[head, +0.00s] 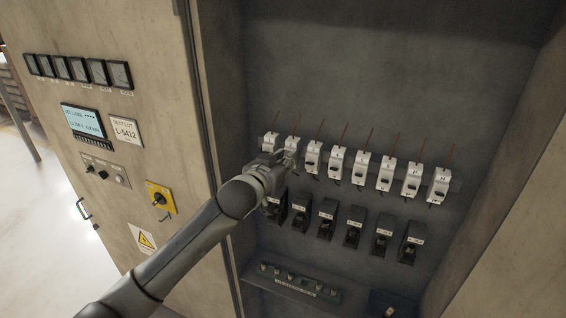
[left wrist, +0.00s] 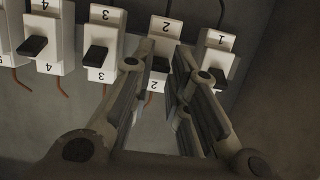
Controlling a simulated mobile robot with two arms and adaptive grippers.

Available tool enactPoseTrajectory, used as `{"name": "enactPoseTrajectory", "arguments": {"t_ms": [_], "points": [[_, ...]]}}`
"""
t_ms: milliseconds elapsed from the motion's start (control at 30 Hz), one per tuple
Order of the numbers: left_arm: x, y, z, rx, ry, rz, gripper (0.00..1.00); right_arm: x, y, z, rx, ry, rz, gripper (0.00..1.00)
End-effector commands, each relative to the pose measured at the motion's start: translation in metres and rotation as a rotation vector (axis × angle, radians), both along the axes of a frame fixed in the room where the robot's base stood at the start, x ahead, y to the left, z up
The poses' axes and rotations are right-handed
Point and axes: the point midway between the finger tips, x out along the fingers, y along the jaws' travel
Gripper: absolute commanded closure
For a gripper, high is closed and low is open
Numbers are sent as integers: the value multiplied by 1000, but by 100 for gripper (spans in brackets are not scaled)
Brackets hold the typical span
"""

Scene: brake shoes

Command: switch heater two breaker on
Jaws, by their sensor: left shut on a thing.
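A row of white numbered breakers runs across the back of the open cabinet. Breaker two (head: 293,144) is second from the left in the head view. In the left wrist view the row appears upside down, and breaker two (left wrist: 163,28) stands between breaker three (left wrist: 103,45) and breaker one (left wrist: 216,50). My left gripper (head: 287,158) is at the lower front of breaker two. Its two fingers (left wrist: 165,62) lie on either side of breaker two, shut on its switch lever. The fingers hide much of the lever, so its position is unclear. My right gripper is out of view.
Several black breakers (head: 327,218) hang in a row below the white ones. A terminal strip (head: 300,285) lies lower down. The left cabinet front holds meters, a display (head: 83,121) and a yellow rotary switch (head: 160,197). The cabinet's side walls bound the space.

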Motion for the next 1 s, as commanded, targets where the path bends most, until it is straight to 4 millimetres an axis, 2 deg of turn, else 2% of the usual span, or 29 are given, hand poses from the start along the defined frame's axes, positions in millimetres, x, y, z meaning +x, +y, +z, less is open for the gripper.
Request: {"name": "enactPoseTrajectory", "arguments": {"t_ms": [33,167,200,633,767,1000], "points": [[0,0,1,0,-1,0,80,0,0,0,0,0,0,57],[0,0,1,-1,-2,0,64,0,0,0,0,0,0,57],[0,0,1,-1,-2,0,62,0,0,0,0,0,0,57],[-6,2,2,-2,-2,0,62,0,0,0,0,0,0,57],[-20,7,5,0,-1,0,62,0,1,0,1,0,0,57],[-54,18,13,-1,-2,-1,62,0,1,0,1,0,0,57]]}}
